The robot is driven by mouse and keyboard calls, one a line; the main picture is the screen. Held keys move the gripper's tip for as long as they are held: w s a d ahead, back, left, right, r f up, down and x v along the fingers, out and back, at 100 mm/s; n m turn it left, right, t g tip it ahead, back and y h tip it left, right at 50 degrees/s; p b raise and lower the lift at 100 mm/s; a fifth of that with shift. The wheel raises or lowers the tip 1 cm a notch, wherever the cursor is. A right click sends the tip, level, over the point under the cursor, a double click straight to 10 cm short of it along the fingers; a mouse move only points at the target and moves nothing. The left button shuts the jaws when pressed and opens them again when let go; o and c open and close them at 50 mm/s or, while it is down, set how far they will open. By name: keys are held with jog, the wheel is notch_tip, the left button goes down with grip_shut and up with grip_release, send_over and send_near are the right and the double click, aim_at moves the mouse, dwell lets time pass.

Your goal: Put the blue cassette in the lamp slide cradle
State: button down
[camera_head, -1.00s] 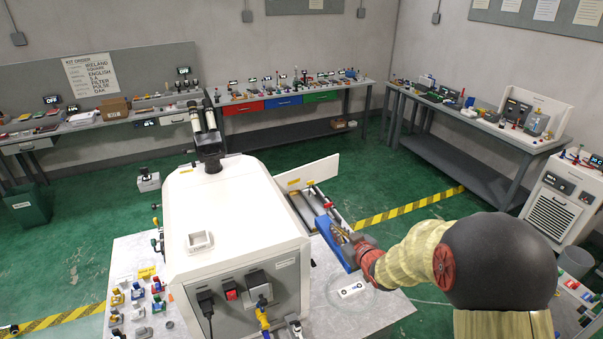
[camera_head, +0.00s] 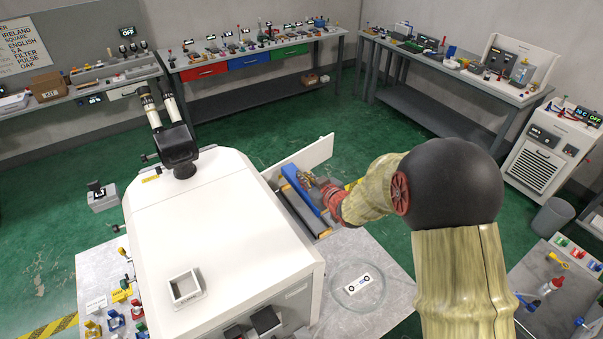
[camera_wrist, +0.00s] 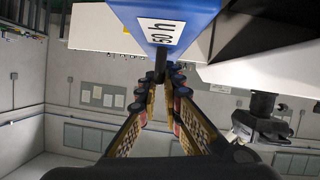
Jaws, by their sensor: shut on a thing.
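The blue cassette (camera_head: 300,189) is held by my gripper (camera_head: 318,186) at the right side of the white machine (camera_head: 215,235). In the wrist view the blue cassette (camera_wrist: 175,12) carries a white label reading "50 h", and my gripper (camera_wrist: 161,78) is closed on a dark part below it. In the head view the cassette lies roughly along the pulled-out lamp slide (camera_head: 318,224), over its far part. My gripper and the cassette cover some of the slide. I cannot tell whether the cassette is above the cradle or touching it.
A white upright panel (camera_head: 305,157) stands just beyond the slide. A round clear dish (camera_head: 343,293) with a white slide-like plate (camera_head: 358,283) is on the table in front. A black eyepiece head (camera_head: 176,148) tops the machine. Small coloured parts lie at the lower left.

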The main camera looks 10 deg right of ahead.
jog(key=shift+s+d+r, duration=0.1)
jog(key=shift+s+r, duration=0.1)
jog(key=shift+w, duration=0.1)
jog(key=shift+s+f+b, duration=0.25)
jog(key=shift+f+b, duration=0.15)
jog(key=shift+f, duration=0.2)
notch_tip(320, 180, down, 5)
jog(key=b, duration=0.4)
jog(key=shift+b, duration=0.35)
jog(key=shift+f+y+b, duration=0.3)
jog(key=shift+f+b, duration=1.1)
jog(key=shift+b, duration=0.35)
dwell(1.9)
jog(key=c, duration=1.9)
grip_release()
